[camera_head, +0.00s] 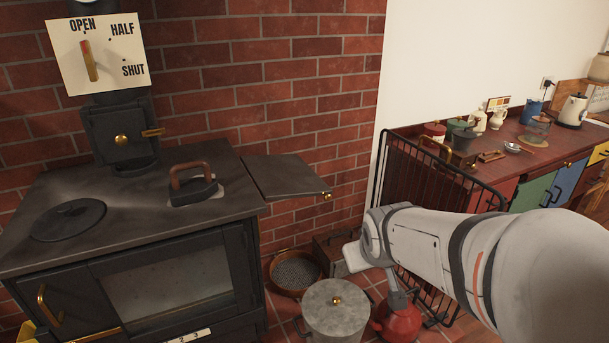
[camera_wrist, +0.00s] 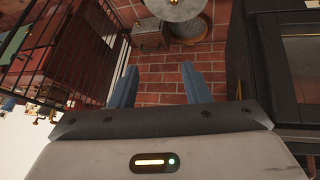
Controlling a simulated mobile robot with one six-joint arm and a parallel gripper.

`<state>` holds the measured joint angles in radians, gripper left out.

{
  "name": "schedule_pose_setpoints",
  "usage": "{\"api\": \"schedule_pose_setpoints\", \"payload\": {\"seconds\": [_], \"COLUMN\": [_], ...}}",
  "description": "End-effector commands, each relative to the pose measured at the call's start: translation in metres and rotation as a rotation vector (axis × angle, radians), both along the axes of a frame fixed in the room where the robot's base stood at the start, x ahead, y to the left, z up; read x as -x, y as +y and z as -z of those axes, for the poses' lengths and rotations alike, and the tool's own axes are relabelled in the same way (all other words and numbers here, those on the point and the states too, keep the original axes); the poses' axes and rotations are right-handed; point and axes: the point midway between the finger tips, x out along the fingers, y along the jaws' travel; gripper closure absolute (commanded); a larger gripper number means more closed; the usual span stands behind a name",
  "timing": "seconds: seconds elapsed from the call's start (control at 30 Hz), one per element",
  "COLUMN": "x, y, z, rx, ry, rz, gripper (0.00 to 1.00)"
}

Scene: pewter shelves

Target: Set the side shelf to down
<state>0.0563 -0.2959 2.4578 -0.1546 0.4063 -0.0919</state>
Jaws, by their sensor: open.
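The side shelf (camera_head: 285,175) is a dark metal flap on the right side of the black stove (camera_head: 130,205). It stands out sideways, roughly level with the stove top, with a brass knob (camera_head: 327,195) at its outer corner. I cannot make out the shelf in the wrist view. My gripper (camera_wrist: 159,86) is open and empty, its two blue fingers apart over brick flooring. In the head view my arm reaches in from the right, below and right of the shelf, and its fingers cannot be made out. The gripper is apart from the shelf.
A lidded grey pot (camera_head: 336,310), a round sieve (camera_head: 296,270) and a red kettle-like vessel (camera_head: 400,322) stand on the floor below the shelf. A black rail guard (camera_head: 440,185) stands right. An iron with a brown handle (camera_head: 192,185) sits on the stove.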

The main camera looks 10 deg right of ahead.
Motion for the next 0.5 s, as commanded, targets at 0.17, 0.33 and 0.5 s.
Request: {"api": "schedule_pose_setpoints", "payload": {"seconds": [0.17, 0.33, 0.5], "x": [-0.087, -0.148, -0.181], "y": [-0.017, -0.016, -0.005], "z": [0.015, 0.020, 0.023], "rx": [0.122, 0.200, 0.235], "ry": [-0.278, -0.545, -0.788], "rz": [-0.154, -0.330, -0.484], "gripper": [0.57, 0.57, 0.57]}}
